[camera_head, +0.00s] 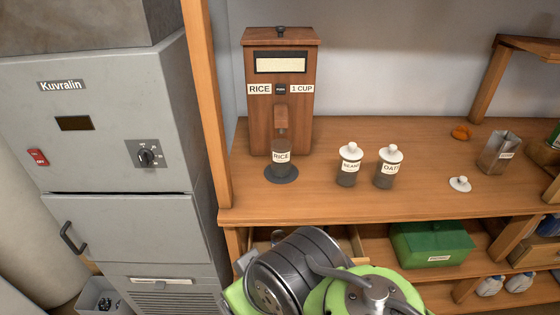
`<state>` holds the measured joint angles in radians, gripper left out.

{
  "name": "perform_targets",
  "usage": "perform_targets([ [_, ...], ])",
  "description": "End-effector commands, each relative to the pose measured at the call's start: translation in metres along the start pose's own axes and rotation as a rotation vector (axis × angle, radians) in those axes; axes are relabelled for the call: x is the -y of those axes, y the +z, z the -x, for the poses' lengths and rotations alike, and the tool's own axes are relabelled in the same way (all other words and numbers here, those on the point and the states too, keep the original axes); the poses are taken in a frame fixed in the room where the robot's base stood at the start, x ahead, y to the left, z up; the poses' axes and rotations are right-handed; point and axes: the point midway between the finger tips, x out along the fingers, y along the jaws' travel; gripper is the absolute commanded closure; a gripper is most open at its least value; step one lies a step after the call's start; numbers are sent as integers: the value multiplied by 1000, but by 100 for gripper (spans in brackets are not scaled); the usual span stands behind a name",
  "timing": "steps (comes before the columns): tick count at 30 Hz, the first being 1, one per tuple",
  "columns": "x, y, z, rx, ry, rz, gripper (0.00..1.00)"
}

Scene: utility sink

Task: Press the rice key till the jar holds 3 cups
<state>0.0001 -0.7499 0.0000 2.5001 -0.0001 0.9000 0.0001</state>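A tall wooden rice dispenser (264,110) stands against the wall on the wooden counter, with a window near its top. A small dark key (281,89) sits on its front between the labels "RICE" and "1 CUP". A glass jar labelled "RICE" (281,158) stands under the spout on a round dark base (281,174); its rice level is too small to tell. My arm, grey and green, shows at the bottom centre, below the counter's front edge. My gripper's fingers are not visible, and nothing of my arm touches the dispenser or jar.
Two lidded jars, one labelled "OATS" (388,170) and another (349,167), stand right of the dispenser. A loose white lid (460,184), a metal container (499,153) and an orange item (461,133) lie farther right. A wooden post (208,104) rises at the counter's left.

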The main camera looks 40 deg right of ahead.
Motion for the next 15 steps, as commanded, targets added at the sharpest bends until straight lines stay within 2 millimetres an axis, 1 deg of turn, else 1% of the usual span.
perform_targets([
  [1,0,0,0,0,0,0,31],
  [2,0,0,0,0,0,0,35],
  [12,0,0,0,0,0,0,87],
  [15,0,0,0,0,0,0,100],
])
